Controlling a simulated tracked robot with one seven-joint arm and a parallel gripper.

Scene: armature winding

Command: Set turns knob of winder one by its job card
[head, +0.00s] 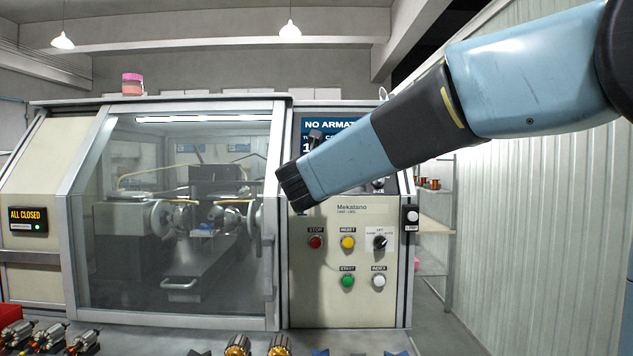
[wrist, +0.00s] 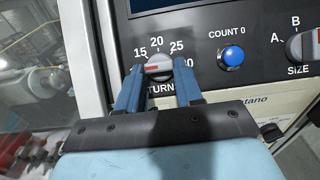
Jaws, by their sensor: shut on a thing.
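In the wrist view the turns knob (wrist: 158,66) is a grey round knob with a red mark across its face. The numbers 15, 20, 25 and a partly covered 30 stand around it. My gripper (wrist: 159,76) is shut on this knob, one blue finger on each side. The red mark lies nearly level; which number it points at I cannot tell for sure. In the head view my arm hides the knob and the fingers. The winder's display (head: 330,125) reads "NO ARMAT…", the rest covered. I see no readable job card.
Right of the knob are a blue COUNT 0 button (wrist: 231,57) and the SIZE knob (wrist: 301,46). Below sit the red stop button (head: 315,242), green start button (head: 347,281) and others. A glazed guard (head: 180,270) stands left. Armatures (head: 80,343) lie in front.

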